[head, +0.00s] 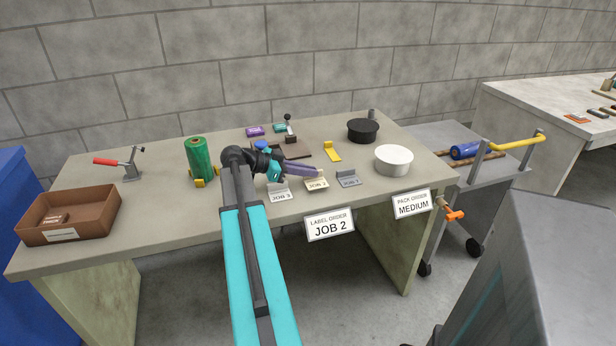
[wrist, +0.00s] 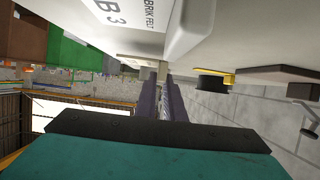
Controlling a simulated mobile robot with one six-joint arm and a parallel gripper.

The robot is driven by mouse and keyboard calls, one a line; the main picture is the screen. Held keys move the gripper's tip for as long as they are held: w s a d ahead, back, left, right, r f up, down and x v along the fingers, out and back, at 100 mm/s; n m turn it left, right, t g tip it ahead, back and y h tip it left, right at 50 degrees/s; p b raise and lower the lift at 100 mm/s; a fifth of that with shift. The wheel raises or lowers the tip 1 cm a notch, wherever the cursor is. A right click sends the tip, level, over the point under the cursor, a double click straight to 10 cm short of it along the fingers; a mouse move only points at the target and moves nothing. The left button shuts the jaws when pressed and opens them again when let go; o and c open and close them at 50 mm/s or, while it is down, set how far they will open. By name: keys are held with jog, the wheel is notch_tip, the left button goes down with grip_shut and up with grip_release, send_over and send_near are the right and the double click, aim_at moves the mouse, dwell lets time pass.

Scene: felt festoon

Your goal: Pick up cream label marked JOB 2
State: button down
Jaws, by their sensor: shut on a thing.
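The cream label marked JOB 2 (head: 316,184) lies near the front edge of the workbench in the head view, between two other label blocks. My gripper (head: 319,173) reaches over from the left, its purple fingers shut on the upper part of the cream label. I cannot tell whether the label is clear of the bench. In the wrist view, my fingers (wrist: 168,82) meet at a small pale piece; most of the label is hidden there.
A pale label marked JOB 3 (head: 280,193) stands left of the cream one, a grey label (head: 348,179) right. A white round container (head: 393,160) and a black one (head: 362,130) stand farther right. A green spool (head: 197,158) and brown tray (head: 68,214) are left on the workbench (head: 160,213).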

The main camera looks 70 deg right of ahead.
jog(key=shift+r, duration=0.45)
jog(key=s+a, duration=0.1)
jog(key=a, duration=0.3)
jog(key=s+a+r+b, duration=0.1)
jog(key=s+a, duration=0.1)
jog(key=a, duration=0.2)
jog(key=s+a+r, duration=0.1)
jog(key=s+a, duration=0.1)
jog(key=a, duration=0.2)
jog(key=shift+a, duration=0.15)
jog(key=shift+a+f+b, duration=0.15)
jog(key=shift+f+b, duration=0.05)
jog(key=shift+b, duration=1.05)
jog(key=a+b, duration=0.1)
jog(key=b, duration=0.3)
jog(key=shift+s, duration=0.1)
jog(key=b, duration=0.2)
jog(key=shift+s+a+r+b, duration=0.1)
jog(key=shift+s+a+b, duration=0.05)
jog(key=shift+a+b, duration=0.15)
jog(key=shift+b, duration=0.35)
jog(key=shift+s+a+r+b, duration=0.2)
jog(key=shift+a+b, duration=0.15)
jog(key=shift+b, duration=0.4)
